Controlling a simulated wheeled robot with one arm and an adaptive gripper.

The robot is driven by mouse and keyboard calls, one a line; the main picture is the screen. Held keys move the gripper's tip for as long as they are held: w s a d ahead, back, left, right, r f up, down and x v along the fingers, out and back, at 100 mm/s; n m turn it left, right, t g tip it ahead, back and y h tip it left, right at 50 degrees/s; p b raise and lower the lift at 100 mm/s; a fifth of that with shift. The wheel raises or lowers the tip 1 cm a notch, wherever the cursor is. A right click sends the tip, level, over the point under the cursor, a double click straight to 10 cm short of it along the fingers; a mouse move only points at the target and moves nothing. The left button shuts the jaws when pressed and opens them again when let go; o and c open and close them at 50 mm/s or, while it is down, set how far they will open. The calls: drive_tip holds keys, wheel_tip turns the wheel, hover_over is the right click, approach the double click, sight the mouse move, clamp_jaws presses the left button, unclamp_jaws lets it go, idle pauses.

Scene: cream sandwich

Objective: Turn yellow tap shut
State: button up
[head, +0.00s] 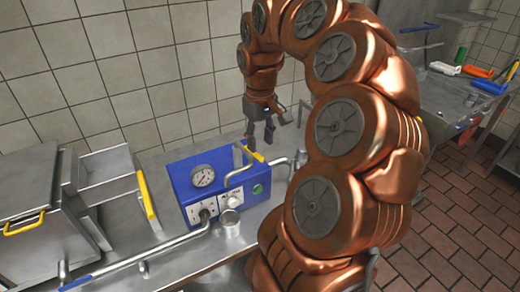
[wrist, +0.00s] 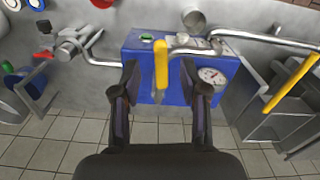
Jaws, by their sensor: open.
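The yellow tap (wrist: 161,64) is a short yellow lever on the blue box (wrist: 178,93). In the wrist view it points toward my gripper. In the head view the yellow tap (head: 255,154) shows at the back edge of the blue box (head: 183,178), partly hidden by pipework. My gripper (wrist: 161,80) is open, with one finger on each side of the lever and gaps showing between. In the head view my gripper (head: 261,140) hangs just above and behind the tap. Whether it touches the tap cannot be told.
The box carries a round gauge (head: 203,176) and a green button (head: 257,189). A metal cup (head: 230,222) stands in front. Metal pipes run off both sides. Another yellow handle (head: 147,195) sits to the left, near a metal container. A tiled wall (head: 150,60) stands behind.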

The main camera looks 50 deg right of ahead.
sight(260, 158)
drive_tip(key=shift+f+p, duration=0.5)
drive_tip(key=shift+f, duration=1.7)
drive_tip(key=shift+c, duration=0.2)
clamp_jaws()
